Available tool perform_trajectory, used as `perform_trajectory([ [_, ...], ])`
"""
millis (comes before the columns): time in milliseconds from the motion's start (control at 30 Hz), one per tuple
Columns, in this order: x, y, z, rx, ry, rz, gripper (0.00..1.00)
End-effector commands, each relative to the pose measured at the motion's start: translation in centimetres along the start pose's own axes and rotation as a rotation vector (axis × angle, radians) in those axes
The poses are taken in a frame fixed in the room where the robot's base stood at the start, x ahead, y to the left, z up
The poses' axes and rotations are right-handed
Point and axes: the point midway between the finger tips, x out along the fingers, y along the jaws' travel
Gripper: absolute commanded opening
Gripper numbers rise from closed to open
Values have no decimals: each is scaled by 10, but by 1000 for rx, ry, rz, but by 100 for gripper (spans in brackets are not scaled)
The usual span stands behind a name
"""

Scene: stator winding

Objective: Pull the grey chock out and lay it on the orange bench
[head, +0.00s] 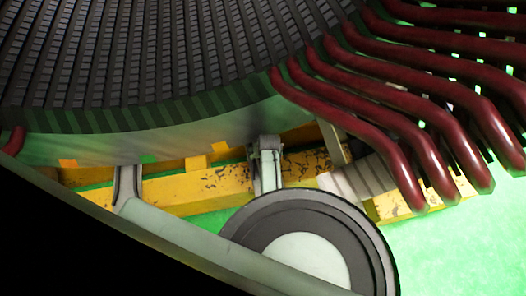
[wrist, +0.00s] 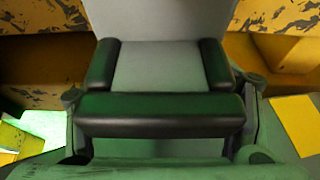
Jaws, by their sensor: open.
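A plain grey block, which I take for the grey chock (wrist: 160,65), fills the upper middle of the wrist view. My gripper (wrist: 159,66) is open there, with a dark pad along each side of the block; I cannot tell whether the pads touch it. A dark rounded bar (wrist: 160,113) crosses just in front of it. In the head view my gripper (head: 266,168) reaches down at the middle, by the yellow beam, partly hidden by my round arm joint. The chock is not clear there. I cannot make out an orange bench in either view.
The slotted stator (head: 150,60) fills the upper left. Thick dark red coil bars (head: 400,110) hang at the right, near my gripper. A worn yellow beam (head: 210,190) runs below the stator. Green floor (head: 450,250) shows lower right.

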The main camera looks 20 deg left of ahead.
Motion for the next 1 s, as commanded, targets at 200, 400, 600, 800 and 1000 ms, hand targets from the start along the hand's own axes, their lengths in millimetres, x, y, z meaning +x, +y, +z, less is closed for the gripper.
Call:
perform_trajectory([
  [200, 0, 0, 0, 0, 0, 0, 62],
  [400, 0, 0, 0, 0, 0, 0, 49],
  [600, 0, 0, 0, 0, -1, 0, 35],
  [800, 0, 0, 0, 1, -1, 0, 22],
  [1000, 0, 0, 0, 1, -1, 0, 9],
])
